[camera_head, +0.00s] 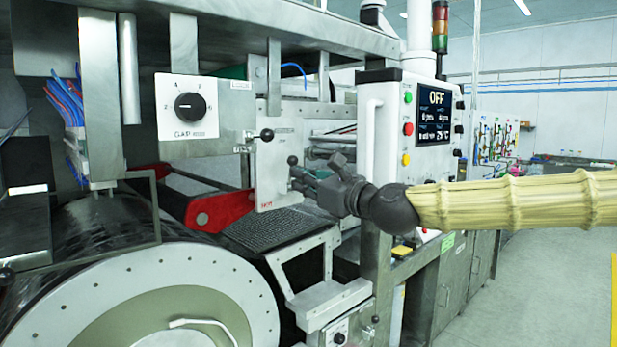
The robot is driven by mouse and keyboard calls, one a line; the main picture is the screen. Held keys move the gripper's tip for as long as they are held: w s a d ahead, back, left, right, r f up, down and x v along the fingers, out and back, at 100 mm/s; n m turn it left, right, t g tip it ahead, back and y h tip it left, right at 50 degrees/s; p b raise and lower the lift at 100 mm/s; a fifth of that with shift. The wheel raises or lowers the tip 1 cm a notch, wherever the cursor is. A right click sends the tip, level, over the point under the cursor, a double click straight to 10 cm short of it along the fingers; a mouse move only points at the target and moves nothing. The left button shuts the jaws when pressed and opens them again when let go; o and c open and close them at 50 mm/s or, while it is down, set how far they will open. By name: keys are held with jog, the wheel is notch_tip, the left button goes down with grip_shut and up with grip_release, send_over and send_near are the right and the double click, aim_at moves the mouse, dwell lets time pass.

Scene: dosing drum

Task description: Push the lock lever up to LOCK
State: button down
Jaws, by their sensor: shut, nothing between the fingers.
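A grey plate with a small LOCK-like label (240,85), hard to read, sits right of the dial panel. Below the label, a short lever with a black ball knob (267,135) sticks out to the right, roughly level and tilted slightly up; I take it as the lock lever. My gripper (297,178) reaches in from the right, its fingers shut and empty, pointing left. It is below and right of this knob, apart from it in the picture. A second black ball knob (292,160) is right by my fingertips; contact with it cannot be told.
A white panel with a black dial (190,106) is left of the lever. A pale plate marked HOT (270,190) stands behind my fingers. A control box (405,125) reading OFF is to the right. A red bracket (215,207) and large drum (170,300) are below left.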

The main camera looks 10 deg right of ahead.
aim_at(257, 137)
jog(key=w+a+r+p, duration=0.3)
jog(key=w+a+r, duration=0.1)
jog(key=a, duration=0.1)
jog(key=shift+w+r, duration=0.2)
jog(key=shift+w, duration=0.2)
jog(key=shift+r+p, duration=0.1)
jog(key=shift+p, duration=0.25)
jog(key=shift+s+d+r+g+p, duration=0.15)
jog(key=shift+r+g+p, duration=0.15)
jog(key=shift+p, duration=0.35)
